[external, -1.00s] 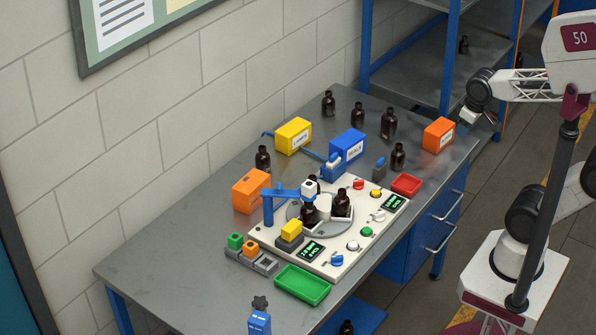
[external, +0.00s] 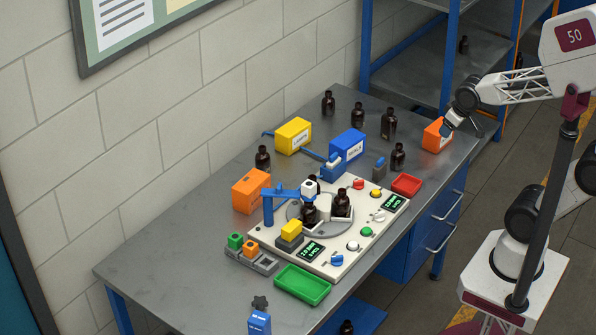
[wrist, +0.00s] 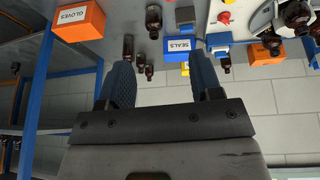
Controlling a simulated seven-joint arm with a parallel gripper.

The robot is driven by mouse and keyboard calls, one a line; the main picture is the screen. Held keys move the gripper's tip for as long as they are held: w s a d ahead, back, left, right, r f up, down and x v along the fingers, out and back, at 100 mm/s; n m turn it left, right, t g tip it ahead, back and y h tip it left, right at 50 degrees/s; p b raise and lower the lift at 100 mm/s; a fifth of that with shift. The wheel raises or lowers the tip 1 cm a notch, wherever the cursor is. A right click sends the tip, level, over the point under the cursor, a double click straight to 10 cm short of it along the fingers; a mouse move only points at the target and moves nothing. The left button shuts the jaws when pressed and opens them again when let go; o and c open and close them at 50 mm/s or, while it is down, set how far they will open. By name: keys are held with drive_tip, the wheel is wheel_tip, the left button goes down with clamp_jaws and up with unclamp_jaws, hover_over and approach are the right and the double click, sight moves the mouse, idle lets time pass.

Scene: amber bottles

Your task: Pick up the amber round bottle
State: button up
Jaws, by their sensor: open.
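Several dark amber bottles stand upright on the grey bench; I cannot tell which one the task means. At the right of the back group are a tall bottle (external: 388,124) and a shorter bottle (external: 398,157); these also show in the wrist view as the tall bottle (wrist: 128,48) and the nearer bottle (wrist: 153,21). Two more, a middle bottle (external: 357,115) and a far bottle (external: 328,103), stand behind them. My gripper (external: 447,127) is by the right orange box, apart from the bottles. In the wrist view my gripper (wrist: 160,78) has its blue fingers apart, with nothing held.
An orange gloves box (external: 432,137), a blue seals box (external: 349,144) and a yellow box (external: 294,135) stand around the bottles. A white control panel (external: 285,250) carries a turntable with more bottles. Another bottle (external: 263,158) stands left. Blue-framed shelves (external: 410,75) rise behind the bench.

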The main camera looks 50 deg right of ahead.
drive_tip(key=w+d+f+t, duration=0.4)
drive_tip(key=w+d+f, duration=0.1)
drive_tip(key=w+f, duration=0.45)
drive_tip(key=n+t+y, duration=0.1)
drive_tip(key=t+y, duration=0.1)
drive_tip(key=t, duration=0.3)
approach(393, 156)
drive_tip(key=w+d+r, duration=0.1)
drive_tip(key=w+d, duration=0.1)
drive_tip(key=w, duration=0.3)
drive_tip(key=shift+s+a+r, duration=0.1)
drive_tip(key=shift+s+a, duration=0.05)
drive_tip(key=shift+s, duration=0.05)
drive_tip(key=shift+w, duration=0.1)
drive_tip(key=shift+x, duration=1.25)
drive_tip(key=shift+x, duration=2.6)
drive_tip(key=c, duration=1)
